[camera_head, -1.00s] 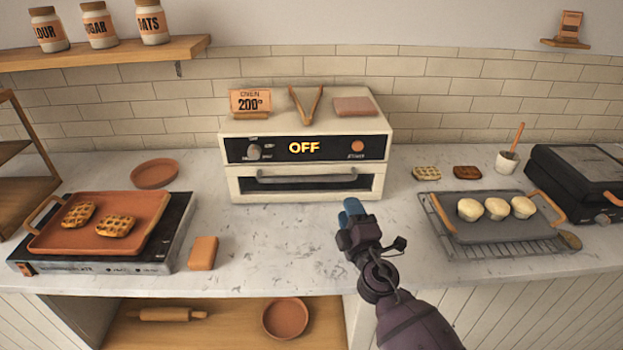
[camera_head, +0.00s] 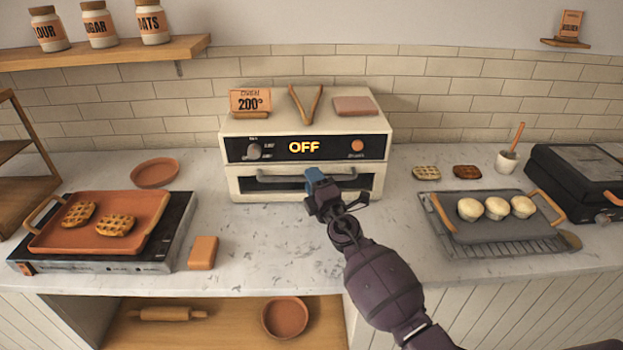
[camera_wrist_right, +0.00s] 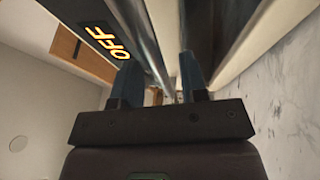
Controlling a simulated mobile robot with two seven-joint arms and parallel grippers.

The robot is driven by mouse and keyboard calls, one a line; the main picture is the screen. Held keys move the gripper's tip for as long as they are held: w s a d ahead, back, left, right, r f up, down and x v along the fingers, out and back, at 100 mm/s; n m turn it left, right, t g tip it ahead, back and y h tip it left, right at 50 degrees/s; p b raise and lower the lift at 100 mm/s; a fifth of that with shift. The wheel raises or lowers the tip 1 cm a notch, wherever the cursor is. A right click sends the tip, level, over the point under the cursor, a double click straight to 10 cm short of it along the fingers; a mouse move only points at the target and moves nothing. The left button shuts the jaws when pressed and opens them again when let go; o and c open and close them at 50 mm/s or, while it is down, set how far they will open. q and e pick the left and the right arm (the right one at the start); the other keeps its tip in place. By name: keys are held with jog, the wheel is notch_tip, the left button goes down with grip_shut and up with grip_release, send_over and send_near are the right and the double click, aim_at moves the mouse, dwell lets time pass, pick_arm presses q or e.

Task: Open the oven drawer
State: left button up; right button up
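The white oven (camera_head: 307,135) stands at the back of the counter, its display reading OFF. Its drawer front has a grey bar handle (camera_head: 285,179) with a dark slot beneath. The drawer looks closed. My right gripper (camera_head: 315,175) is at the handle, right of its middle, and hides part of it. In the right wrist view its two blue fingers (camera_wrist_right: 158,82) are apart. A metallic bar, seemingly the handle, runs down toward the gap between them. I cannot tell whether they touch it. My left gripper is not in view.
A hot plate with an orange tray (camera_head: 60,240) stands at left, and an orange block (camera_head: 203,252) lies beside it. A grey tray with buns (camera_head: 455,229) sits on a rack at right. The counter in front of the oven (camera_head: 255,240) is clear.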

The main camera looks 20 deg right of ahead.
jog(key=shift+w+a+r, duration=0.1)
jog(key=shift+w, duration=0.55)
jog(key=shift+c, duration=0.2)
grip_shut()
